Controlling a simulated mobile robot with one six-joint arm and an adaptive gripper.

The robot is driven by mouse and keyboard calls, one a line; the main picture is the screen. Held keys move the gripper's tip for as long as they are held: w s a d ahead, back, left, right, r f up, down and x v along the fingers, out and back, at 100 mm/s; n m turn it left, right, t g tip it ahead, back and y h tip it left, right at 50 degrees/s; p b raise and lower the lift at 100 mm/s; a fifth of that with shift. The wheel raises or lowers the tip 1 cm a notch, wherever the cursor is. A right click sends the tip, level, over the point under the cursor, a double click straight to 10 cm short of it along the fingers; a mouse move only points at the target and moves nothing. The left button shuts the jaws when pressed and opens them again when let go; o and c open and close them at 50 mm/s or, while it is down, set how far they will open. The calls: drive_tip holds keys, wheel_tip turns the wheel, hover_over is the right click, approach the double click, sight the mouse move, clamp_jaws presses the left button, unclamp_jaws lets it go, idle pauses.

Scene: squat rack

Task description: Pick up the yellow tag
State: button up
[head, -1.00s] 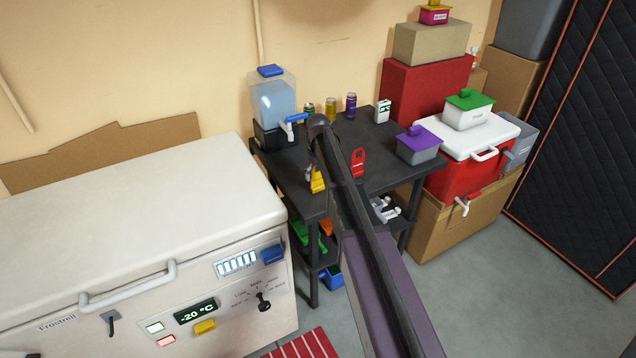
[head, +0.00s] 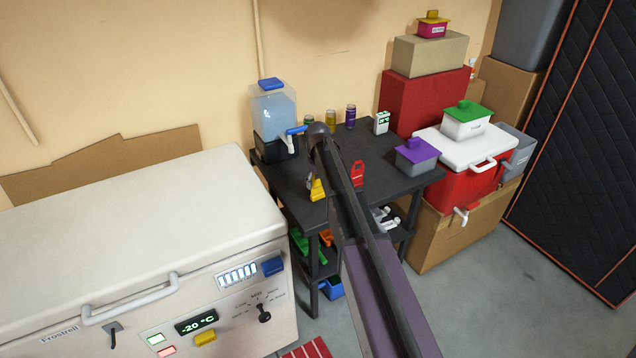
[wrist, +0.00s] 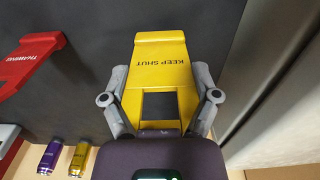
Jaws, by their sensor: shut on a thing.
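The yellow tag (wrist: 160,62), lettered "KEEP SHUT", fills the middle of the wrist view. My gripper (wrist: 160,104) has a grey finger on each side of it and is shut on it. In the head view the yellow tag (head: 317,190) is at the near left part of the black table, partly beside my arm. My gripper (head: 311,182) is mostly hidden there behind my arm. I cannot tell whether the tag touches the tabletop.
A red tag (head: 357,173) stands right of my arm on the black table (head: 345,143). A water dispenser (head: 274,110), cans (head: 351,116) and a purple-lidded box (head: 416,156) are also on it. A white freezer (head: 130,215) stands at left.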

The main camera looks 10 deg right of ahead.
wheel_tip(320, 180, up, 2)
drive_tip(key=shift+p, duration=0.75)
drive_tip(key=s+a+r, duration=0.1)
drive_tip(key=s+a, duration=0.1)
drive_tip(key=s, duration=1.3)
drive_tip(key=shift+s+a+p, duration=0.25)
drive_tip(key=shift+s+p, duration=0.15)
drive_tip(key=shift+p, duration=0.05)
